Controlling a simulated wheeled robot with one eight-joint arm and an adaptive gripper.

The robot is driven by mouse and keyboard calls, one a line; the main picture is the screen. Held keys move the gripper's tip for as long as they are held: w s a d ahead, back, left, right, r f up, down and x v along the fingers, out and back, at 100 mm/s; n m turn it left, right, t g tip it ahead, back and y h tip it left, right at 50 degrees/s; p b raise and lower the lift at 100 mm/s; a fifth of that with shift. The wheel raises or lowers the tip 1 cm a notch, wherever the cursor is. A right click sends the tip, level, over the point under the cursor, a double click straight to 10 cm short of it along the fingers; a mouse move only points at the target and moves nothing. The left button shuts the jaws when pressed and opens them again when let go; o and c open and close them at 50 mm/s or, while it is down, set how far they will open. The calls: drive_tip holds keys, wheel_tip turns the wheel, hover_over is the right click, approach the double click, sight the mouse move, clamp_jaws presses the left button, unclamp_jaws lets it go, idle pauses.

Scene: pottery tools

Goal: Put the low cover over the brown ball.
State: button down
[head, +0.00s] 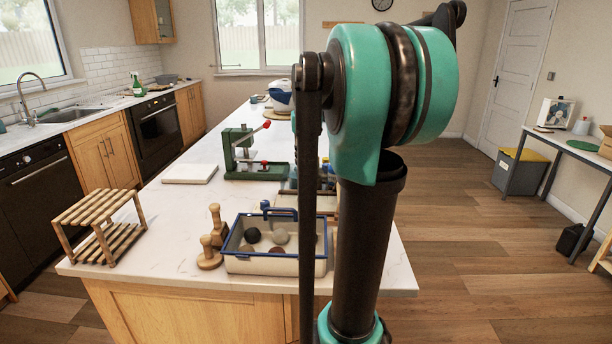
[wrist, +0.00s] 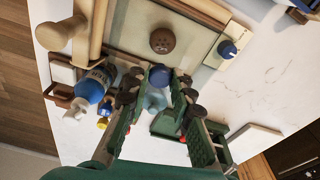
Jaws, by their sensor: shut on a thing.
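A brown ball (wrist: 162,40) with small dark marks sits on a pale, wood-edged board (wrist: 125,42) in the wrist view. My gripper (wrist: 159,80) has its two fingers around a small dark blue round thing (wrist: 160,76), which looks like the knob of the low cover. A light blue shape (wrist: 155,99) shows between the fingers; I cannot tell whether it belongs to the cover. The held thing appears beside the ball in the picture, with the ball uncovered. In the head view my arm hides the gripper, the cover and this ball.
A second blue knob (wrist: 227,48) stands on a pale square at the right. A blue bottle (wrist: 92,88) and a rolling pin (wrist: 100,28) lie left. In the head view, a blue-rimmed tray (head: 270,264) holds several balls; a green press (head: 240,150) and wooden rack (head: 98,222) stand left.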

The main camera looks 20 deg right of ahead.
sight(305, 169)
drive_tip(key=shift+a+f, duration=0.1)
drive_tip(key=shift+f, duration=2.2)
drive_tip(key=shift+f, duration=0.15)
drive_tip(key=c, duration=1.3)
unclamp_jaws()
drive_tip(key=r, duration=0.4)
drive_tip(key=s+r, duration=0.1)
drive_tip(key=r, duration=0.7)
drive_tip(key=shift+s+a+r, duration=0.15)
drive_tip(key=shift+s, duration=0.05)
drive_tip(key=shift+s, duration=0.1)
